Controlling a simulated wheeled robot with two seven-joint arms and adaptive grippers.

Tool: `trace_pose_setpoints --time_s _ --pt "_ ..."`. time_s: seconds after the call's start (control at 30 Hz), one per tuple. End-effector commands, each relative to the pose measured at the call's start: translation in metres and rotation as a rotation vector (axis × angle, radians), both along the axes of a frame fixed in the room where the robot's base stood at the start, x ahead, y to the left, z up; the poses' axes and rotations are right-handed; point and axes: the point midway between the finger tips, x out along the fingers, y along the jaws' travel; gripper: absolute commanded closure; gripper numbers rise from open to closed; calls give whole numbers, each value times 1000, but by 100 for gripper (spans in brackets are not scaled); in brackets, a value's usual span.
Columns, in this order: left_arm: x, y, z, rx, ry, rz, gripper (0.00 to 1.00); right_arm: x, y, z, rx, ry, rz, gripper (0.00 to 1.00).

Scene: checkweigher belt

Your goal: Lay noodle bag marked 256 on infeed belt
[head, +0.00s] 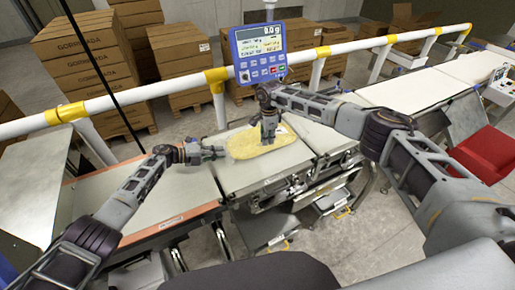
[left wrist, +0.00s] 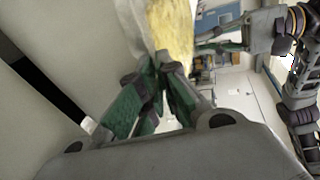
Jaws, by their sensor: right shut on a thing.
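The noodle bag (head: 247,146), yellow with a pale label at its right end, is over the middle belt section in the head view; whether it touches the belt is unclear. No number on it is readable. My right gripper (head: 268,136) comes down from above and is shut on the bag, hiding part of it. My left gripper (head: 222,153) is at the bag's left end. In the left wrist view, its green-padded fingers (left wrist: 160,66) converge close to the yellow bag (left wrist: 172,25); whether they hold its edge is unclear. The infeed belt (head: 150,200) is bare at the left.
A blue display (head: 260,54) reading 0.0 g stands behind the bag. A white and yellow guard rail (head: 160,91) runs behind the belts. Brown cartons (head: 90,55) are stacked beyond it. A red bin (head: 485,155) is at right.

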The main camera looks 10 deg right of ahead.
Motion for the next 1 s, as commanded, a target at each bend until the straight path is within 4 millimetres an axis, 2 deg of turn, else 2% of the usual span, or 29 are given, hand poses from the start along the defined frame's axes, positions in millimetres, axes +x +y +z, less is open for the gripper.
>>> trace_pose_setpoints --time_s 0.03,0.47,0.5,0.67,1.0 --pt "-5 -7 -2 -2 0 -18 100 3 6 4 14 -12 -3 100" --pt "-5 -7 -11 -1 0 -17 100 3 6 -5 13 -11 -3 100" --pt "-5 -6 -12 0 1 -16 93 3 6 -6 12 -10 -3 85" --pt "-3 -5 -11 0 -1 -12 73 2 4 -7 8 -8 -2 66" --pt "-1 -1 -10 0 0 -4 73 1 1 -9 3 -3 -1 66"
